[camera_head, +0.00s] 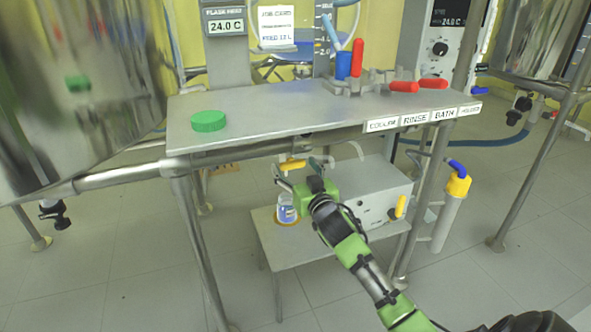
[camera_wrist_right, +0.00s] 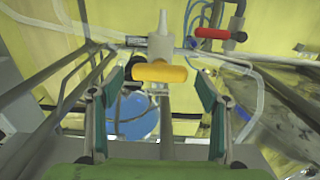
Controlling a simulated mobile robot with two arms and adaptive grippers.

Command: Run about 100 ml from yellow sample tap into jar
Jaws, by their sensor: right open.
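The yellow sample tap (camera_head: 292,164) sits under the front edge of the steel shelf. In the right wrist view its yellow handle (camera_wrist_right: 160,72) lies crosswise ahead of my right gripper, below a grey tap body with a pale nozzle. My right gripper (camera_head: 303,168) is open, and in the wrist view its two green-padded fingers (camera_wrist_right: 159,90) stand one on each side of the handle's line. I cannot tell whether either finger touches it. The clear jar (camera_head: 286,208) with a bluish mark stands upright on the low stand, beneath the tap. My left gripper is not in view.
A green lid (camera_head: 208,121) lies on the upper steel shelf (camera_head: 270,112). A grey box (camera_head: 370,190) stands right of the jar on the low stand (camera_head: 290,245). Frame legs flank the stand. A red handle (camera_wrist_right: 213,33) shows in the wrist view.

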